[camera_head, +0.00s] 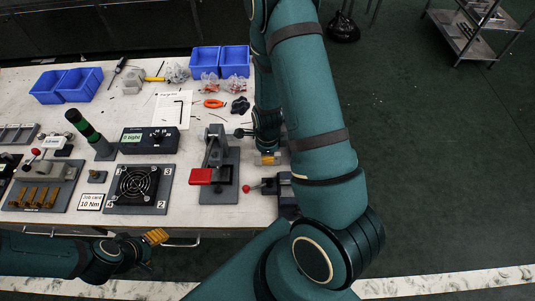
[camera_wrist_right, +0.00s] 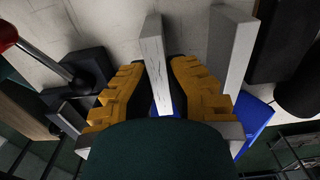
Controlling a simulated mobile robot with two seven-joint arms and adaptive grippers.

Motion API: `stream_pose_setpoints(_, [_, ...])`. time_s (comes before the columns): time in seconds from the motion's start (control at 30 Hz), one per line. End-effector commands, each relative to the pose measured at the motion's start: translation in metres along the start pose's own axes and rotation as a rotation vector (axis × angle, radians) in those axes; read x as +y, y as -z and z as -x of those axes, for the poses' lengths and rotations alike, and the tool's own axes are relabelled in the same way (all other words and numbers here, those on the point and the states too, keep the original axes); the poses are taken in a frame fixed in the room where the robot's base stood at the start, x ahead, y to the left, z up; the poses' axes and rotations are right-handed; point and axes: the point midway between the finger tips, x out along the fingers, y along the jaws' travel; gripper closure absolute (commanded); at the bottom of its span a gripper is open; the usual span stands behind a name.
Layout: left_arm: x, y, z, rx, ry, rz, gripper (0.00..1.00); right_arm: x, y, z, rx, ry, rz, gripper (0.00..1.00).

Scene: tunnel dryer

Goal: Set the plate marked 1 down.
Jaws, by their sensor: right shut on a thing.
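My right gripper (camera_wrist_right: 158,100) is shut on a pale grey plate (camera_wrist_right: 153,50), which stands on edge between its yellow fingers in the right wrist view. No number can be read on the plate. In the head view my right gripper (camera_head: 268,159) is low over the right end of the bench, partly hidden by my arm. I cannot tell whether the plate touches anything beneath it. My left gripper (camera_head: 154,237) is in front of the bench's front edge, away from the plate; its finger opening cannot be made out.
A second grey upright piece (camera_wrist_right: 230,48) stands close beside the held plate. A red-knobbed lever (camera_head: 248,189) and a clamp with a red block (camera_head: 201,176) are near the right gripper. A fan unit (camera_head: 139,188) and blue bins (camera_head: 220,60) stand on the bench (camera_head: 225,118).

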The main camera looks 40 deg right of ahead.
Motion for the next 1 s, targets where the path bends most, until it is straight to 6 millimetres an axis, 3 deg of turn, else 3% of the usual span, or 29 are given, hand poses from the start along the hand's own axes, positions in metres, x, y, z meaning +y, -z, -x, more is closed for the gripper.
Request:
stream_pose_setpoints(0.1, [-0.001, -0.001, -0.003, -0.002, 0.0, -0.001, 0.44, 0.0, 0.0, -0.004, 0.0, 0.0, -0.001, 1.0])
stream_pose_setpoints(0.13, [-0.001, -0.002, -0.003, -0.003, 0.0, -0.001, 0.44, 0.0, 0.0, -0.004, 0.0, 0.0, -0.001, 0.82])
stream_pose_setpoints(0.2, [-0.001, -0.001, -0.003, -0.003, 0.0, -0.001, 0.44, 0.0, 0.0, -0.003, 0.001, 0.0, -0.001, 0.66])
stream_pose_setpoints(0.63, [0.001, 0.001, 0.002, 0.002, 0.0, 0.001, 0.44, -0.001, 0.0, 0.006, 0.0, 0.002, 0.0, 0.66])
stream_pose_setpoints(1.0, [0.007, 0.005, 0.02, 0.008, -0.001, 0.003, 0.44, -0.001, -0.001, 0.08, -0.003, 0.004, 0.002, 0.66])
